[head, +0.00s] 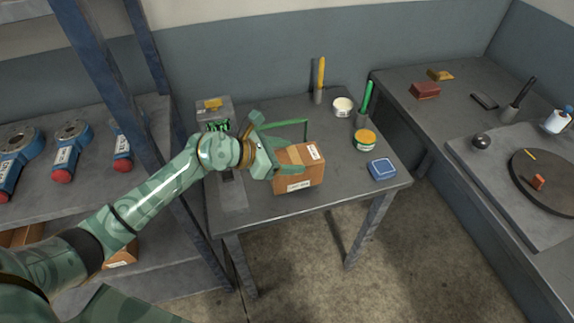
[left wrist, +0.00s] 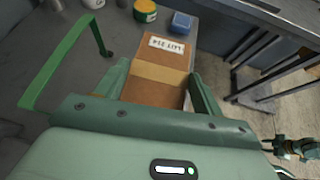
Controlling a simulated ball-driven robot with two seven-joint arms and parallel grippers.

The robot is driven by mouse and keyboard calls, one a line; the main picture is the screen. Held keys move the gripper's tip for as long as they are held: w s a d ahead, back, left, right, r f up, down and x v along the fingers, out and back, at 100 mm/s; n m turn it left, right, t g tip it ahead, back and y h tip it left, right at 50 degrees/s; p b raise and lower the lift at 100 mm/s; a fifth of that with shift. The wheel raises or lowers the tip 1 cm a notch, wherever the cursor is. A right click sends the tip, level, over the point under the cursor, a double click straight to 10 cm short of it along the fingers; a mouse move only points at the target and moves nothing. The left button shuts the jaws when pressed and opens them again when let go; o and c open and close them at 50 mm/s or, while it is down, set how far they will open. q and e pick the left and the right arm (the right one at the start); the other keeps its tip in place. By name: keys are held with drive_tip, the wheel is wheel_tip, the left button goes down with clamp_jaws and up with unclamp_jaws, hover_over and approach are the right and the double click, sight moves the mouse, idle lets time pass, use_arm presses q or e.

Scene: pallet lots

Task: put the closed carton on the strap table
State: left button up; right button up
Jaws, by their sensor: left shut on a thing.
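The closed brown carton (head: 299,168) has a white label on top and one on its side. It is over the front part of the grey table (head: 262,212), and I cannot tell whether it touches the top. My left gripper (head: 287,162) is shut on the carton from the left. A green frame (head: 291,122) stands on the table behind the carton.
On the table are a blue box (head: 382,169), a yellow-lidded tub (head: 364,140), a white tub (head: 343,106), a green marker (head: 367,97) and a yellow marker (head: 320,78). A shelf rack (head: 122,165) is at left, a bench (head: 437,125) at right.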

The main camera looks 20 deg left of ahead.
use_arm(q)
drive_tip(key=shift+f+b, duration=0.3)
drive_tip(key=shift+f, duration=1.15)
drive_tip(key=o, duration=1.8)
drive_tip(key=shift+s+f, duration=0.1)
drive_tip(key=shift+f, duration=0.05)
drive_tip(key=shift+c, duration=0.2)
drive_tip(key=shift+s+a+r, duration=0.1)
drive_tip(key=shift+a+r, duration=0.1)
drive_tip(key=shift+r, duration=0.1)
drive_tip(key=p+v, duration=0.1)
drive_tip(key=v, duration=0.6)
